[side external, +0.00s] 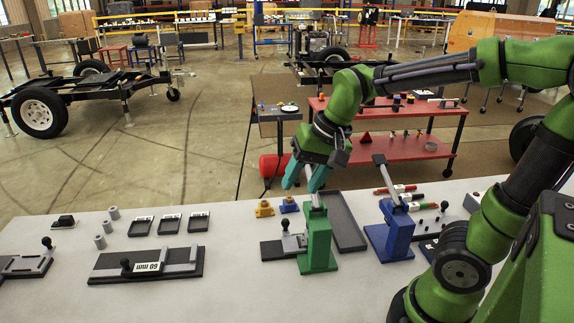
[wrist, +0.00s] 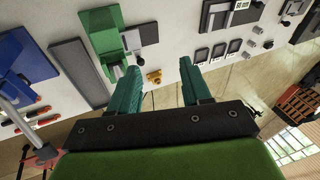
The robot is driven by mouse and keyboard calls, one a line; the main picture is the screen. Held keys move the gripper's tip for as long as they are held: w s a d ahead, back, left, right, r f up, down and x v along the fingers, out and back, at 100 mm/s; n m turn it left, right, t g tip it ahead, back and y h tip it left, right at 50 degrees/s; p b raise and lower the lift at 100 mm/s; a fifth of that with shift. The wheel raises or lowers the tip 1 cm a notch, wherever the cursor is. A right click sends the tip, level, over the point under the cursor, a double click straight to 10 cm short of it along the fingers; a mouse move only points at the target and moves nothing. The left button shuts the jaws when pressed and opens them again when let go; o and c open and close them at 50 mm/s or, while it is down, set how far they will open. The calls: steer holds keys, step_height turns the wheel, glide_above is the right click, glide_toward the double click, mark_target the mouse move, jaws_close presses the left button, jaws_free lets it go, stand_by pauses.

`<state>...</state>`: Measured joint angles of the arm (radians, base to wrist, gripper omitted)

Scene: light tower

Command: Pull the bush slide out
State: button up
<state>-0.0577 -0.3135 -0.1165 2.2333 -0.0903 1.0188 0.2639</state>
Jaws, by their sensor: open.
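My gripper (side external: 305,181) is open and empty, with its teal fingers above the table behind the green stand (side external: 318,240). The fingers also show in the wrist view (wrist: 159,68). A dark plate with a grey slide and black knob (side external: 291,243) lies just left of the green stand, partly hidden by it. A longer slide plate (side external: 150,262) with a black knob and a "60 mm" label lies further left. Another knobbed slide (side external: 28,262) is at the left edge. I cannot tell which one is the bush slide. My gripper touches none of them.
A yellow part (side external: 264,209) and a small blue part (side external: 289,205) sit behind the slide by the green stand. A grey tray (side external: 342,222) and a blue stand (side external: 393,232) are to the right. Small dark trays (side external: 170,224) and grey cylinders (side external: 108,227) are left.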

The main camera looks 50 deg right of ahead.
mark_target(284, 220)
steer(key=w+d+f+m+g+h, duration=0.1)
steer(key=w+d+m+g, duration=0.3)
steer(key=m, duration=0.6)
steer(key=w+d+f+m+h, duration=0.1)
steer(key=w+d+m, duration=0.2)
steer(key=w+m, duration=0.45)
steer(key=shift+m, duration=0.85)
steer(key=f, duration=0.5)
steer(key=s+f, duration=0.1)
steer(key=f, duration=0.5)
steer(key=s+f, duration=0.1)
steer(key=f, duration=0.4)
steer(key=shift+a+f, duration=0.1)
steer(key=shift+f, duration=0.15)
steer(key=shift+c, duration=0.5)
jaws_close()
steer(key=shift+w+a, duration=0.1)
